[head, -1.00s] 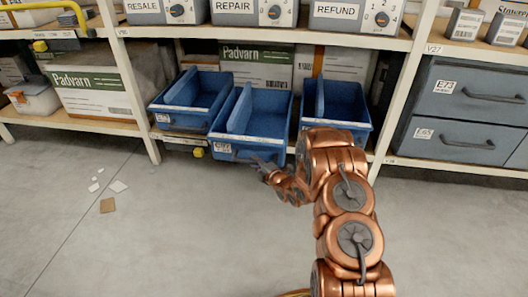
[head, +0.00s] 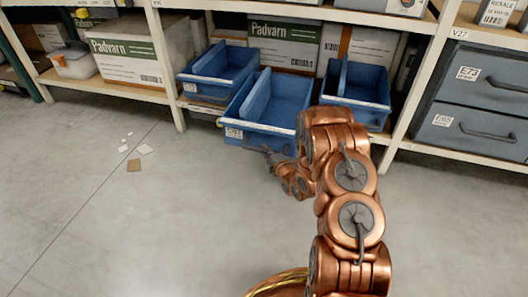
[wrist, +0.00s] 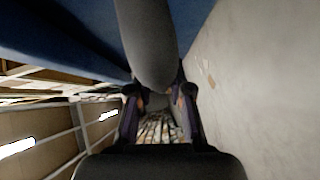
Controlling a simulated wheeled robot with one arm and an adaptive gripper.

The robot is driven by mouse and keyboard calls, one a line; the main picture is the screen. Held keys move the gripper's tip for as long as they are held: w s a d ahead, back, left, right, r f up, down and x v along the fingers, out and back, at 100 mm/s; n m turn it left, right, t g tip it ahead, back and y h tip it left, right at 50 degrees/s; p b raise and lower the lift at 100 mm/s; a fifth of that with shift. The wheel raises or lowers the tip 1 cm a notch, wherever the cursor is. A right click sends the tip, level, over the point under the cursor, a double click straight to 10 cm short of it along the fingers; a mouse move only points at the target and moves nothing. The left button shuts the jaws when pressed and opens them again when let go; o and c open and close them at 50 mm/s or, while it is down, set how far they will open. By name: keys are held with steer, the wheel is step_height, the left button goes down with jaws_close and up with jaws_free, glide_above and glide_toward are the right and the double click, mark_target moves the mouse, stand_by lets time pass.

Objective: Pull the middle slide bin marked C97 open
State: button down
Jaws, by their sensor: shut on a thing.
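The middle blue slide bin (head: 285,95) juts out from the lowest shelf, farther forward than the bins on either side. Its front label (head: 234,132) is small, and seems to read C97. My gripper (head: 268,152) is at the lower front edge of this bin, shut on its handle; the contact is small and partly hidden in the head view. In the wrist view, a grey rounded bar (wrist: 147,40) runs between my dark fingers, and the bin's blue side (wrist: 60,30) fills the upper left.
Blue bins stand to the left (head: 215,68) and right (head: 357,90). Grey drawers (head: 470,120) are at the far right. A Padvarn box (head: 125,60) sits on the left shelf. Paper scraps (head: 134,165) lie on the otherwise clear floor.

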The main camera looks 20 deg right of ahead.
steer(key=c, duration=1)
jaws_free()
steer(key=shift+c, duration=0.2)
steer(key=s+d+r, duration=0.1)
steer(key=s, duration=1)
steer(key=shift+s+r, duration=0.4)
